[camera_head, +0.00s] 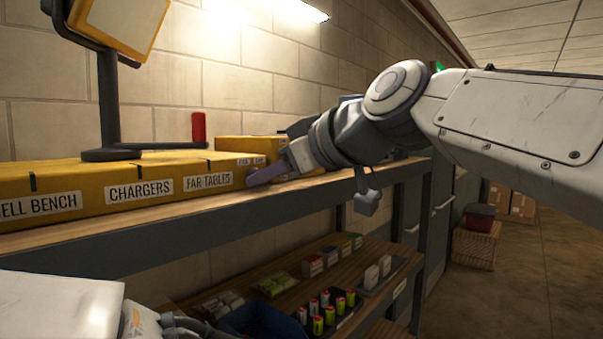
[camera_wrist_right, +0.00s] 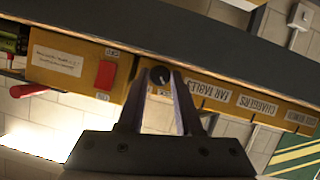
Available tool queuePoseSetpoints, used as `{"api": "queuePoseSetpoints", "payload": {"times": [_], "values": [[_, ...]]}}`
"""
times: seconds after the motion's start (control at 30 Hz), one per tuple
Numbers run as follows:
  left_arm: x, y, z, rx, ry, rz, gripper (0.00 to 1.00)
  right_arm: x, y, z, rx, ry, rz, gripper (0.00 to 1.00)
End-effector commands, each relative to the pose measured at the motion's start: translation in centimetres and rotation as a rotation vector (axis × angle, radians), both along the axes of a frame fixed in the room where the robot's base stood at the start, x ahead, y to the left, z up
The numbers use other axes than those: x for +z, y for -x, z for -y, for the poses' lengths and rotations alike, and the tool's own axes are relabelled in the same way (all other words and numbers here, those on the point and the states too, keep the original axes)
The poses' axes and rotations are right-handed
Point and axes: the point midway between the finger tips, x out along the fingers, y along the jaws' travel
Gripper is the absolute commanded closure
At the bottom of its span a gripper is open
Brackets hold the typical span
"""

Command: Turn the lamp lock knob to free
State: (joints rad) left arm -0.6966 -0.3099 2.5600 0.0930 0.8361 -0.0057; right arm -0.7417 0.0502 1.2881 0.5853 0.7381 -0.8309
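The lamp lock knob appears to be the small round black knob (camera_wrist_right: 160,76) on the front of the yellow panel (camera_wrist_right: 228,98), in the upside-down right wrist view. In the head view it is hidden by my right gripper (camera_head: 262,178), which is at the panel's right part, beside the FAR TABLES label. In the right wrist view the two fingers (camera_wrist_right: 163,78) stand apart with the knob between their tips. I cannot tell whether they touch it. My left arm (camera_head: 60,310) shows at the bottom left; its fingers are out of view.
A lamp (camera_head: 120,22) on a black post stands on the yellow panel. A red lever (camera_head: 198,127) stands near the knob. The shelf edge (camera_head: 200,228) runs below the panel. Batteries (camera_head: 325,312) and a blue bin (camera_head: 262,322) are on the lower shelf.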

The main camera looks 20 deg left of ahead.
Motion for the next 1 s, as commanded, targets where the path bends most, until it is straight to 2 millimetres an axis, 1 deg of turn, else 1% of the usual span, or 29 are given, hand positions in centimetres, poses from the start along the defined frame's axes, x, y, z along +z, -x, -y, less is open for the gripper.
{"api": "queuePoseSetpoints", "payload": {"times": [0.07,0.3,0.37,0.67,0.7,0.73,0.77,1.0], "values": [[-0.13,0.0,0.0,0.0,0.0,0.0,0.5,-0.07,-0.1,0.03,-0.001,-0.008,-0.023,1.0],[-0.85,0.0,0.0,-0.001,0.0,0.0,0.5,-0.11,-0.4,0.14,-0.002,-0.103,-0.295,1.0],[-0.88,0.0,0.0,-0.001,0.0,0.0,0.5,-0.05,-0.4,0.15,-0.002,-0.117,-0.334,1.0],[-0.83,0.0,0.0,-0.001,0.0,0.0,0.5,0.04,-0.32,0.13,-0.001,-0.123,-0.352,1.0],[-0.83,0.0,0.0,-0.001,0.0,0.0,0.5,0.04,-0.32,0.13,-0.001,-0.123,-0.352,0.51],[-0.83,0.0,0.0,-0.001,0.0,0.0,0.5,0.04,-0.32,0.13,0.0,-0.123,-0.351,0.39],[-0.83,0.0,0.0,-0.001,0.0,0.0,0.5,0.04,-0.31,0.13,0.0,-0.123,-0.351,0.36],[-0.83,0.0,0.0,-0.001,0.0,0.0,0.5,0.04,-0.3,0.13,0.0,-0.122,-0.35,0.36]]}}
